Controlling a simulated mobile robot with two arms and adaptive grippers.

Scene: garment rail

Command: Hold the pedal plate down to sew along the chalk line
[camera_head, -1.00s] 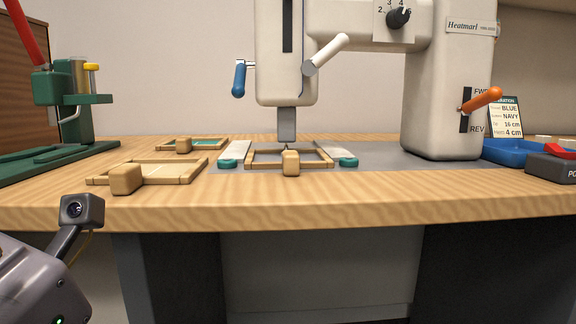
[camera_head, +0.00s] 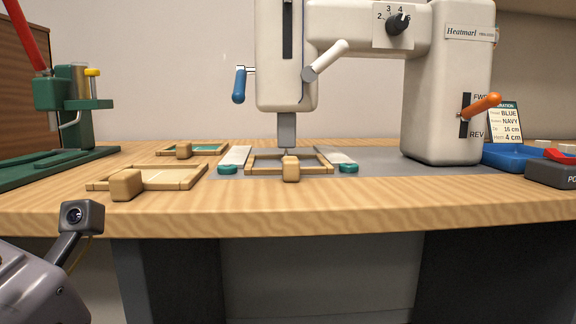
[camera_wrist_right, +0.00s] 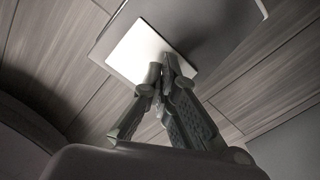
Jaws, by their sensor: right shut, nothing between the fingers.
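In the right wrist view, a pale square plate (camera_wrist_right: 132,48), which looks like the pedal plate, lies on a darker grey base (camera_wrist_right: 210,25) over the floor. My right gripper (camera_wrist_right: 165,70) is shut and empty, with its fingertips over the plate's near edge. I cannot tell whether they touch it or how far the plate is pressed. In the head view, the white sewing machine (camera_head: 440,105) stands on the table, its needle bar (camera_head: 287,130) above a wooden frame (camera_head: 325,168). The chalk line is too small to make out. My left gripper's fingers are out of view.
Two more wooden frames (camera_head: 160,186) (camera_head: 208,152) lie on the table (camera_head: 330,208) left of the machine. A green press (camera_head: 72,110) stands at the far left. A blue tray (camera_head: 510,155) and a dark box with a red switch (camera_head: 550,172) are at the right.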

